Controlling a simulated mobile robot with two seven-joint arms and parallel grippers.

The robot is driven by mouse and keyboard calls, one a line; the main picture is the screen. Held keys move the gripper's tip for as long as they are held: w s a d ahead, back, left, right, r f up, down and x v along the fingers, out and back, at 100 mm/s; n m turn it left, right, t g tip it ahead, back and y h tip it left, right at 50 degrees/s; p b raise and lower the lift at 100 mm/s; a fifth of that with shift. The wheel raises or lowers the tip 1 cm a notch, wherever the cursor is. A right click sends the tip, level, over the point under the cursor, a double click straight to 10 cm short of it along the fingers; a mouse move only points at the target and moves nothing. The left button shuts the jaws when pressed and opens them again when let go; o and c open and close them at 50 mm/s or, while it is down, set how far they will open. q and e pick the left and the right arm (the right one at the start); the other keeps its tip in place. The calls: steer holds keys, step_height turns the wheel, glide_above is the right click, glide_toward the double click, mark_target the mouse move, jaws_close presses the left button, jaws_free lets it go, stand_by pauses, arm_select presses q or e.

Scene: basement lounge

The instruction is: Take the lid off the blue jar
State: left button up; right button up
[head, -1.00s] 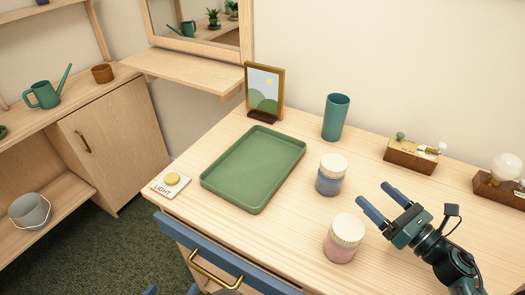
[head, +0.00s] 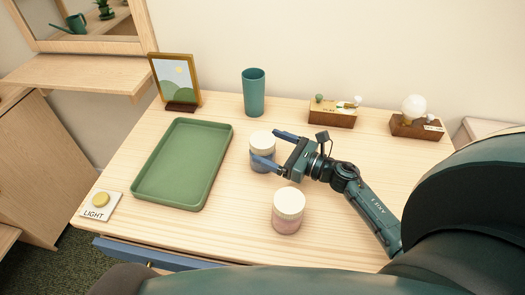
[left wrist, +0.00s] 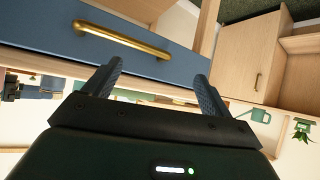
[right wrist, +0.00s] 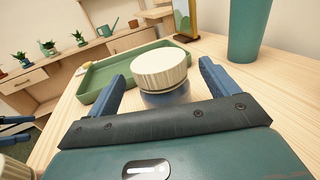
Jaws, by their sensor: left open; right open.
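The blue jar (head: 262,160) stands upright on the table, with its cream ribbed lid (head: 263,139) on top. My right gripper (head: 267,148) is open at the jar, its blue fingers reaching to either side. In the right wrist view the lid (right wrist: 161,68) and the blue jar body (right wrist: 166,97) show between the open fingers (right wrist: 160,78); contact cannot be made out. My left gripper (left wrist: 158,72) is open and empty, in front of the blue drawer with a brass handle.
A pink jar (head: 287,220) with a cream lid stands just in front of the blue jar. A green tray (head: 184,165) lies left, a teal cup (head: 254,92) stands behind. A picture frame (head: 177,82), light switch (head: 99,204) and two wooden boxes (head: 333,118) are farther out.

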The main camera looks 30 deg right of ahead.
mark_target(262, 143)
steer(key=x, duration=0.3)
steer(key=shift+w+a+r, duration=0.1)
steer(key=shift+w+a, duration=0.05)
steer(key=c, duration=1.2)
step_height(262, 143, up, 10)
steer(key=shift+r+p, duration=0.1)
steer(key=shift+p, duration=0.8)
steer(key=o, duration=0.6)
steer(key=c, duration=0.9)
